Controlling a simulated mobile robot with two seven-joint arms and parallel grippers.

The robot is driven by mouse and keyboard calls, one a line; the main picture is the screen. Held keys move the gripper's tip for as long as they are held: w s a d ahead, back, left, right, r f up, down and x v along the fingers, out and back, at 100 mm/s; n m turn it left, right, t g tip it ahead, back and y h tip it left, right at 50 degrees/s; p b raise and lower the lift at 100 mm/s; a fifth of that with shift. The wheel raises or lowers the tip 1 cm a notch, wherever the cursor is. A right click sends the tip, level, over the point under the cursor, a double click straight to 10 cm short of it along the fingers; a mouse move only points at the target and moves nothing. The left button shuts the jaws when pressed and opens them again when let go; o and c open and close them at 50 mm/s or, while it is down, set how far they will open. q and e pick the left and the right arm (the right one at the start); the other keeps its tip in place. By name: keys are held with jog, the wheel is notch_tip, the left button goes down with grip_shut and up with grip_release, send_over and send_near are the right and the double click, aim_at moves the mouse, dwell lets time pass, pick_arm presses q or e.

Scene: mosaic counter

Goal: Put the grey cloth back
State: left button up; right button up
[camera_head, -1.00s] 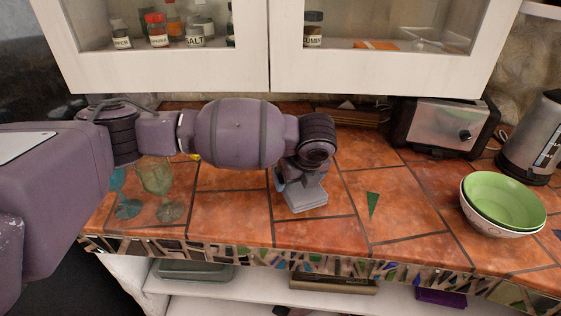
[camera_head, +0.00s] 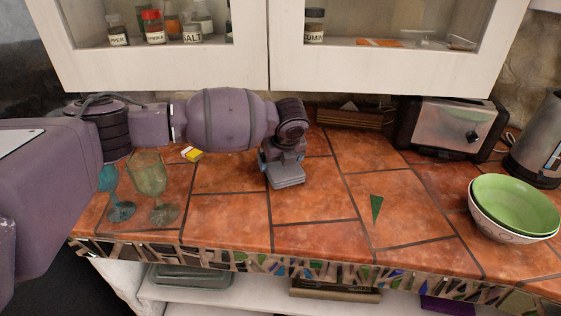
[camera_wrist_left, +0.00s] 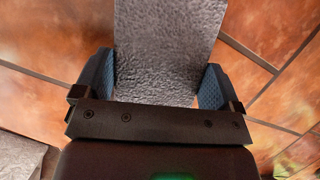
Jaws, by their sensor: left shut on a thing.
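The grey cloth (camera_wrist_left: 168,32) is a textured grey strip in the left wrist view. It lies between the two blue-padded fingers of my left gripper (camera_wrist_left: 156,82) and runs out past them to the top edge of the picture. In the head view my left gripper (camera_head: 284,176) points down over the tiles at the middle of the counter. The jaws are shut on the cloth. The cloth is hard to tell from the gripper in the head view. My right gripper is not in view.
Two glass goblets, one blue (camera_head: 119,210) and one greenish (camera_head: 150,176), stand at the left. A small yellow-and-white item (camera_head: 191,154) lies near my arm. A wooden box (camera_head: 349,117), toaster (camera_head: 440,128), kettle (camera_head: 538,140) and stacked bowls (camera_head: 515,205) occupy the back and right.

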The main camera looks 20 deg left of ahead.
pick_arm(q)
jog(key=shift+f, duration=0.4)
jog(key=shift+r, duration=0.1)
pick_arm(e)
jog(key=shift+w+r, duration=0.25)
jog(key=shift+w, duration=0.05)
